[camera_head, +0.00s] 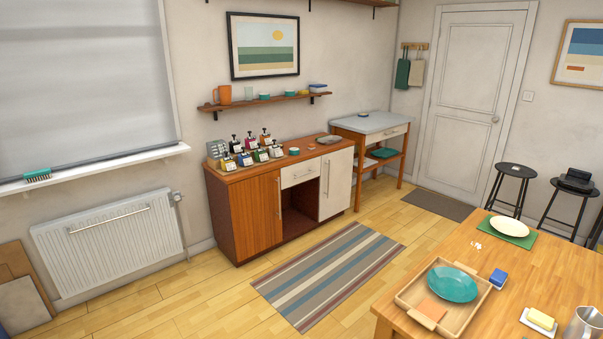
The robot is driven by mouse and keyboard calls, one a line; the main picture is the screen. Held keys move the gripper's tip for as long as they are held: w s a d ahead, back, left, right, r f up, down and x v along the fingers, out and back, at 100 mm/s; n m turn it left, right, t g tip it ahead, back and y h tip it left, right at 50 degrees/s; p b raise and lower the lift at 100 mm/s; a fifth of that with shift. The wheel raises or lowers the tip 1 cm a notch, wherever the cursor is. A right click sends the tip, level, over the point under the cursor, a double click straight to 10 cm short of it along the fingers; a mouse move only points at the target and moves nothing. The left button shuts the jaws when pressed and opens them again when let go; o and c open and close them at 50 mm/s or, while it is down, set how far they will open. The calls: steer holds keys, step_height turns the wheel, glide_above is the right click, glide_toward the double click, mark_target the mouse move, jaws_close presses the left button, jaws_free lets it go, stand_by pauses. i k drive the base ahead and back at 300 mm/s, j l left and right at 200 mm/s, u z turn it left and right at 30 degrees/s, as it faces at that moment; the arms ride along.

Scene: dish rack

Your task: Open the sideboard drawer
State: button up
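The wooden sideboard (256,212) stands against the back wall near the middle of the view. Its white drawer (299,172) is in the upper centre, just under the top, and looks shut. A small handle shows on the drawer front, too small to make out well. Below the drawer is an open dark niche (299,208). A brown door is left of the niche, and a white door (336,184) is right of it; both look shut. My gripper is not in view.
A striped rug (328,272) lies on the floor before the sideboard. Several small bottles (248,158) stand on its top. A wooden table (440,262) with a tray fills the lower right. A grey-topped side table (369,123) stands right of the sideboard. Floor in front is clear.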

mark_target(300, 172)
steer(key=i+u, duration=0.35)
steer(key=i, duration=1.05)
steer(key=i+z, duration=0.1)
steer(key=i, duration=0.9)
steer(key=i+j, duration=0.2)
steer(key=i, duration=0.8)
steer(key=i+j+z, duration=0.1)
steer(key=i+z, duration=0.3)
steer(key=i+j+z, duration=0.3)
steer(key=i+z, duration=0.15)
steer(key=i+j+z, duration=0.4)
steer(key=i+j, duration=0.05)
steer(key=i, duration=0.1)
